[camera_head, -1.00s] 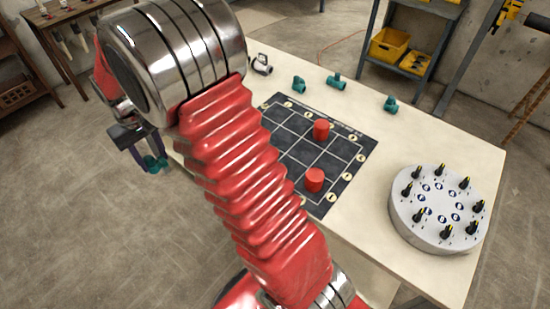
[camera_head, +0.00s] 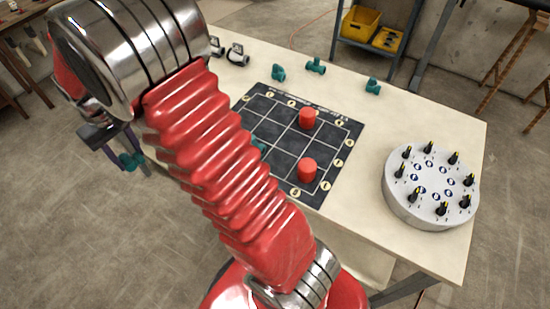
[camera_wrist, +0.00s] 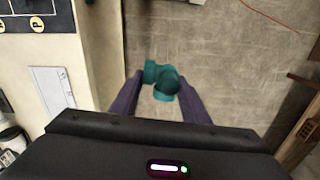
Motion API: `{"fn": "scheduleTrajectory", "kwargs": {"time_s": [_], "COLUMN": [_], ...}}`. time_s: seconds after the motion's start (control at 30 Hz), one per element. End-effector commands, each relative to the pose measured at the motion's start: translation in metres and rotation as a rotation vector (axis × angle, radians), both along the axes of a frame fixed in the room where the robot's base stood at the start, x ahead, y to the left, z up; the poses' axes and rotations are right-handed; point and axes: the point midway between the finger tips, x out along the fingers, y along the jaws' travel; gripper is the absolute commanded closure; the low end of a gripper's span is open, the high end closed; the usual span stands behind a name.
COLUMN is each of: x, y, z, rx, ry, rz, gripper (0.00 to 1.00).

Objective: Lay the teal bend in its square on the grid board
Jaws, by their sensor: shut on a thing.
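My gripper (camera_head: 131,160) is shut on a teal bend (camera_wrist: 168,83), its purple fingers on either side of it in the wrist view. It is out beyond the table's left edge, with bare floor below. The dark grid board (camera_head: 331,184) lies on the table to the right of my arm, which hides its left part. Two red cylinders (camera_head: 307,118) (camera_head: 307,171) stand on the board. Another teal piece (camera_head: 258,145) shows on the board, partly behind my arm. A corner of the board (camera_wrist: 38,16) is at the top left of the wrist view.
Three teal fittings (camera_head: 278,73) (camera_head: 316,66) (camera_head: 373,86) stand along the table's back. A round grey stand (camera_head: 430,208) with several black-topped pieces is at the right. Two dark-and-white items (camera_head: 236,54) are at the back left. A shelf holds yellow bins (camera_head: 362,24).

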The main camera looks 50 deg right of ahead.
Motion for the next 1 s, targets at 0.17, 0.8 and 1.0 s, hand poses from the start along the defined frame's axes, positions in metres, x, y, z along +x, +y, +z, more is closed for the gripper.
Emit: {"fn": "scheduleTrajectory", "kwargs": {"time_s": [0.17, 0.8, 1.0], "x": [-0.011, -0.134, -0.185], "y": [-0.035, -0.213, -0.252], "z": [0.006, 0.030, 0.035], "rx": [0.000, 0.000, 0.000], "ry": [-0.002, -0.002, -0.002], "rz": [0.003, 0.063, 0.083], "gripper": [0.81, 0.81, 0.81]}}
